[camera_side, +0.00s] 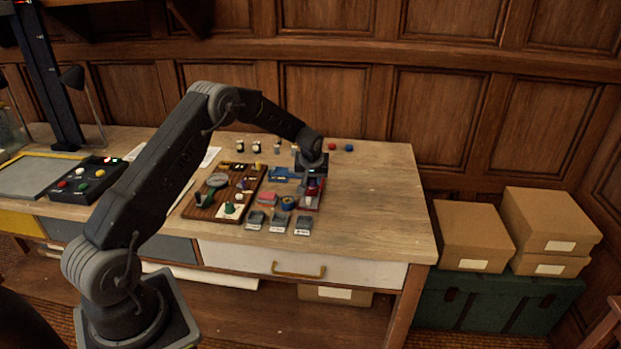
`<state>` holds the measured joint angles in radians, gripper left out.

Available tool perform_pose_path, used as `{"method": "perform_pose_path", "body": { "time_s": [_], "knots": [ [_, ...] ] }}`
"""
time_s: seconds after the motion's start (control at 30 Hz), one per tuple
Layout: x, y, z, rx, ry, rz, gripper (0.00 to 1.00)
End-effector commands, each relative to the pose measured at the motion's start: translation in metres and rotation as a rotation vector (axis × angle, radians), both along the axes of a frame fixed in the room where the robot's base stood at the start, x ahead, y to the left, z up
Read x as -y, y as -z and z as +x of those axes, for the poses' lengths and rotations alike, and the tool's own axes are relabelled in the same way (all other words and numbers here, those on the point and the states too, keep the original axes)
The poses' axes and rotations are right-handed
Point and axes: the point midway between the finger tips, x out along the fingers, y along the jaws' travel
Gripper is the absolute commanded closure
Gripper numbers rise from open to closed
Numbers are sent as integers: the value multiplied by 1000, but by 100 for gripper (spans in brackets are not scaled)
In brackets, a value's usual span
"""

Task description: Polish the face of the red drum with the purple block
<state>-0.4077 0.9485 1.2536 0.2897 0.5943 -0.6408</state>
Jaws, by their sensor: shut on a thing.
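My gripper (312,176) is low over the right part of the bench's equipment, pointing down, its jaws small and mostly dark in this view. It is shut on a small purple piece, the purple block (313,183), of which only a little shows. Red surface (311,191) shows right at and below the block, on a small stand; this looks like the red drum, largely covered by the gripper and block. Whether the block touches the drum's face cannot be told at this size.
A dark wooden board (203,211) with several fittings lies left of the gripper. Small grey blocks with labels (303,222) stand in front, a blue round piece (288,203) close by. The bench's right end (380,200) is clear.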

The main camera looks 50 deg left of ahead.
Motion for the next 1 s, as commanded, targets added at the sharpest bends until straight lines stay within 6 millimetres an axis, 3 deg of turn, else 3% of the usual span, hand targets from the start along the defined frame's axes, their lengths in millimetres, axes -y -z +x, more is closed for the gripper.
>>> {"method": "perform_pose_path", "body": {
  "time_s": [1.0],
  "knots": [
    [-7, 2, -10, -7, 0, -3, 91]
  ]
}}
